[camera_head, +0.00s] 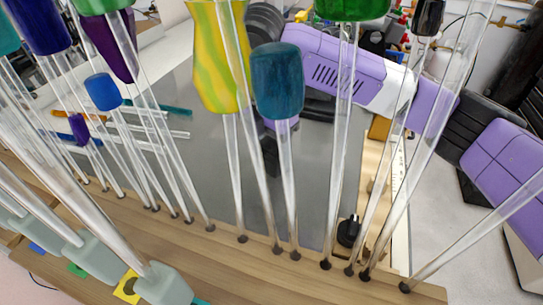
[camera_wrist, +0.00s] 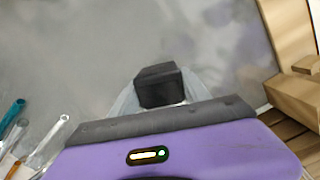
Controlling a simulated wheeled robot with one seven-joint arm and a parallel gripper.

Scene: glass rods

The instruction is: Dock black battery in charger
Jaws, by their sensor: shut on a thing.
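In the wrist view my gripper (camera_wrist: 160,94) has pale, see-through fingers closed around a black block, which I take to be the black battery (camera_wrist: 157,80). It is held over a grey surface, and its height above it is unclear. In the head view the purple arm reaches in from the right, and the gripper end is mostly hidden behind glass rods and a teal cap. I cannot identify the charger for certain; a light wooden structure (camera_wrist: 292,45) with steps stands at the right of the wrist view, apart from the battery.
Several upright glass rods with coloured caps, including yellow-green (camera_head: 216,60) and teal (camera_head: 277,82), rise from a wooden board (camera_head: 200,255) in front. Loose rods lie on the grey surface (camera_head: 205,155) at the left. A small black object (camera_head: 348,231) is near the board's right end.

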